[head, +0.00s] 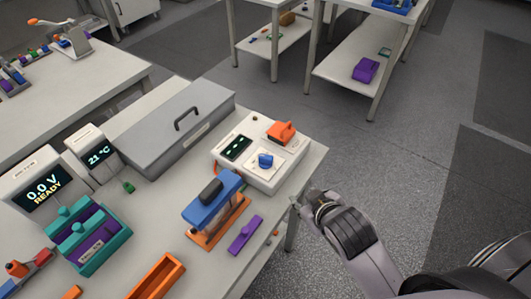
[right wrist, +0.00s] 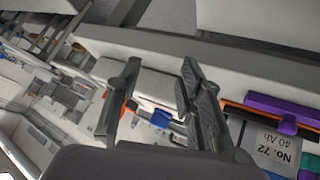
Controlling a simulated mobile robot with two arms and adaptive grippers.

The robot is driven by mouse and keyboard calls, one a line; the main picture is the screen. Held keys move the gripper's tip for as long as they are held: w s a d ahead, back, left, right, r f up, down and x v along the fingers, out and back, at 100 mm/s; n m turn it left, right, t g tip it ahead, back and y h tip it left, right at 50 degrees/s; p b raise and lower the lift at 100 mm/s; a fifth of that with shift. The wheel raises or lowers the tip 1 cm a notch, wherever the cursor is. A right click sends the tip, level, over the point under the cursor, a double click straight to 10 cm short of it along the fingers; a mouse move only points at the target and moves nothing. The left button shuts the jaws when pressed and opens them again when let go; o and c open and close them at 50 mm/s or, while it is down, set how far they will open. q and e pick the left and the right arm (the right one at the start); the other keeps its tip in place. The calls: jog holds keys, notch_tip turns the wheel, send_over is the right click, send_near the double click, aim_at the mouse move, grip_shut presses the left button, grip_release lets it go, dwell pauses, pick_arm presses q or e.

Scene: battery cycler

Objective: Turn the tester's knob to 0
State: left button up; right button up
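The tester (head: 236,176) is a white box near the table's right edge in the head view, with a dark display, a blue knob (head: 265,161) and an orange part (head: 281,132) on top. The knob's scale marks are too small to read. My right gripper (head: 312,200) is beside the table's right edge, apart from the knob and to its lower right. In the right wrist view my right gripper (right wrist: 158,75) is open, with nothing between its fingers. A white box and a small blue part (right wrist: 161,118) show beyond the fingers. My left gripper is not in view.
A blue and orange fixture (head: 213,205) and a purple piece (head: 244,235) stand in front of the tester. A grey lidded case (head: 165,135) is to its left. A display reading 0.0 V READY (head: 45,190) is farther left. The floor to the right is clear.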

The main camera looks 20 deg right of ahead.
jog(key=w+a+r+n+t, duration=0.2)
jog(key=w+r+n+t, duration=0.35)
jog(key=w+r, duration=0.7)
jog(key=w+a+r+n+t+y, duration=0.1)
jog(key=a+r+n+t+y, duration=0.15)
jog(key=r, duration=0.45)
jog(key=a+r+n+t+y, duration=0.2)
jog(key=a+r+t+y, duration=0.15)
jog(key=r, duration=0.35)
jog(key=s+a+r+n+g+y, duration=0.4)
jog(key=a+n+g+y, duration=0.35)
jog(key=n, duration=0.55)
jog(key=s+a+r+n+g+y, duration=0.4)
jog(key=a+n+g+y, duration=0.3)
jog(key=n, duration=0.6)
jog(key=n+g+h, duration=0.3)
jog(key=n+h, duration=0.5)
jog(key=h, duration=0.8)
send_near(264, 156)
jog(key=p+x, duration=0.4)
jog(key=x, duration=0.5)
